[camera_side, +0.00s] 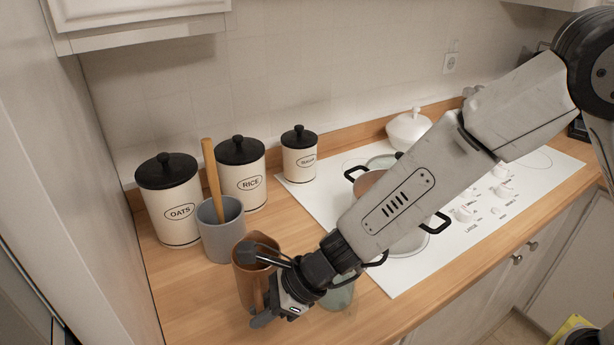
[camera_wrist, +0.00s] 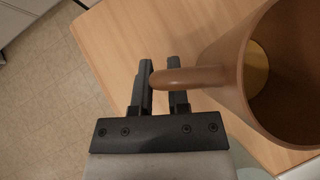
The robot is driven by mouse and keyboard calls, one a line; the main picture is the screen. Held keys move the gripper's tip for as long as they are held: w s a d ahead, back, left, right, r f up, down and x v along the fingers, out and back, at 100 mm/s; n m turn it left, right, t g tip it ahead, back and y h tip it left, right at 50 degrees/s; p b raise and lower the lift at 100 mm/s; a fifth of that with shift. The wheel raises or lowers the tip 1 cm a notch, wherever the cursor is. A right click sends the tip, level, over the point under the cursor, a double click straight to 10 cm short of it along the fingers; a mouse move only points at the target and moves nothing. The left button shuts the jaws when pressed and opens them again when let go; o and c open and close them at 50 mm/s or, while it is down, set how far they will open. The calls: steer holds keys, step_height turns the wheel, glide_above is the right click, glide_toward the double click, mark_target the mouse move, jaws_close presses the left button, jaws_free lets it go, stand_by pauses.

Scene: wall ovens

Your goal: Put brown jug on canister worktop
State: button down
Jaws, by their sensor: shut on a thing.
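The brown jug (camera_side: 254,285) stands near the front of the wooden canister worktop (camera_side: 190,313) at the lower middle of the side view. It looks upright, and whether its base touches the wood is hidden. In the wrist view the jug (camera_wrist: 236,70) is at the right, with its open mouth and inside showing. My gripper (camera_wrist: 160,78) has one finger on each side of the jug's handle and is shut on it. In the side view my gripper (camera_side: 262,288) is at the jug's front right side and covers part of it.
A grey crock (camera_side: 222,238) with a wooden spoon stands just behind the jug. Canisters marked oats (camera_side: 172,212) and rice (camera_side: 250,184), and a smaller one (camera_side: 299,160), line the back. A glass jar (camera_side: 340,294) is right of my gripper. The white cooktop (camera_side: 400,275) holds pots.

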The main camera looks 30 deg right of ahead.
steer(key=shift+f, duration=1.15)
steer(key=c, duration=0.6)
jaws_free()
steer(key=shift+f, duration=0.15)
steer(key=shift+r, duration=0.2)
steer(key=shift+s+d+r, duration=0.15)
steer(key=shift+d+r, duration=0.2)
steer(key=shift+r, duration=0.05)
steer(key=shift+v, duration=5.4)
steer(key=shift+f, duration=0.1)
